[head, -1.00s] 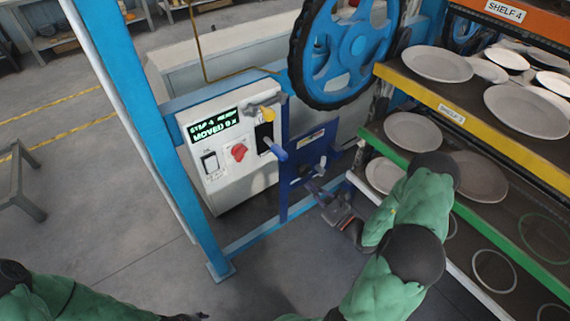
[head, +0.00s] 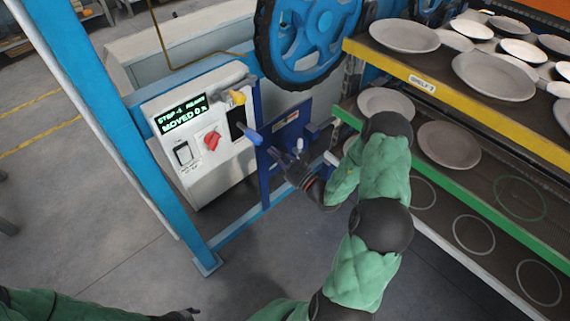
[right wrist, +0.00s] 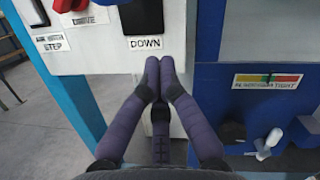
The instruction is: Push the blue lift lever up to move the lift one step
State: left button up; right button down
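The blue lift lever (head: 253,135) sticks out from the slot on the right side of the white control box (head: 222,172), its blue grip pointing down and right. My right gripper (head: 277,156) is just below and right of the lever, apart from it as far as I can tell. In the right wrist view my right gripper's fingertips (right wrist: 159,64) are together and empty, just below the DOWN label (right wrist: 146,43). The lever's grip cannot be made out there. Only a dark end of my left gripper (head: 182,315) shows at the bottom edge.
The display (head: 184,116) reads about "STEP 4 READY, MOVED 0". A red knob (head: 212,140) sits below it. A dark blue panel (head: 285,128) stands right of the box, under a blue wheel (head: 312,38). Shelves with plates (head: 448,145) flank my right arm.

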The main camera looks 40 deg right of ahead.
aim_at(248, 132)
jog(key=shift+w+a+r+b, duration=0.15)
jog(key=shift+w+a+r, duration=0.2)
jog(key=shift+r, duration=0.3)
jog(key=shift+w+a+r+b, duration=0.25)
jog(key=shift+a+r, duration=0.15)
jog(key=shift+r, duration=0.3)
jog(key=shift+w+a+r+b, duration=0.1)
jog(key=shift+w+a+r, duration=0.25)
jog(key=shift+r, duration=0.3)
